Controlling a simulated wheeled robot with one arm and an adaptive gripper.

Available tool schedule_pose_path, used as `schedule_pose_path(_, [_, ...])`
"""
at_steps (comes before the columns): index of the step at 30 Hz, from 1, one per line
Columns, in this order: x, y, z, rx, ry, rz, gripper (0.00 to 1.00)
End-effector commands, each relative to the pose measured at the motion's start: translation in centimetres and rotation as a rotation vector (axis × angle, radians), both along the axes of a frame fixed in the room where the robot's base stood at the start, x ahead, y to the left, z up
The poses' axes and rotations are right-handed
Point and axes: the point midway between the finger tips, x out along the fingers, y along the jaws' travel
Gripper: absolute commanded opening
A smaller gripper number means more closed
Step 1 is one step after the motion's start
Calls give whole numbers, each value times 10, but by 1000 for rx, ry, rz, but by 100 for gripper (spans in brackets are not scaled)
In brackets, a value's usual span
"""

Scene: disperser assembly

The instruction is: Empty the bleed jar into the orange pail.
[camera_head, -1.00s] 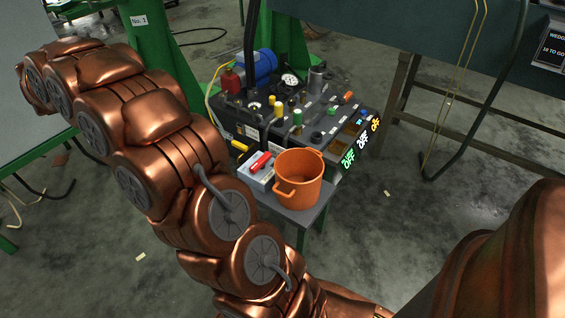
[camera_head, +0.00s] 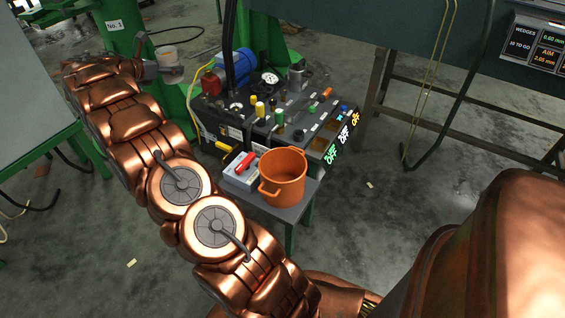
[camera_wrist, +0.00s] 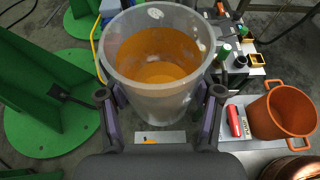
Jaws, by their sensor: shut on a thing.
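The bleed jar (camera_wrist: 160,100) is a clear, frosted cup with amber liquid in it. It is upright between the fingers of my gripper (camera_wrist: 160,102), which is shut on it. In the head view the jar (camera_head: 166,56) is small, at the upper left, at the end of my arm with my gripper (camera_head: 165,72). The orange pail (camera_head: 283,178) stands upright on a small grey stand beside the machine, well to the right of and nearer than the jar. In the wrist view the pail (camera_wrist: 282,112) is at the right, apart from the jar. The pail's bottom is hidden.
Behind is a machine with valves, a blue motor (camera_head: 236,65) and a gauge. Green posts (camera_head: 122,30) stand behind the jar. Open floor lies right of the stand.

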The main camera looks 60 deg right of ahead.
Motion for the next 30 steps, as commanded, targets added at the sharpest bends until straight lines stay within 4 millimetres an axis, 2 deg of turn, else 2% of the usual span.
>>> schedule_pose_path(3, [-20,-22,-12,1,6,-91,25])
schedule_pose_path(12, [-72,-65,-46,1,4,-309,25])
schedule_pose_path(19, [-116,-91,-76,2,5,-476,25])
schedule_pose_path(30, [-189,-114,-129,2,4,-740,25])
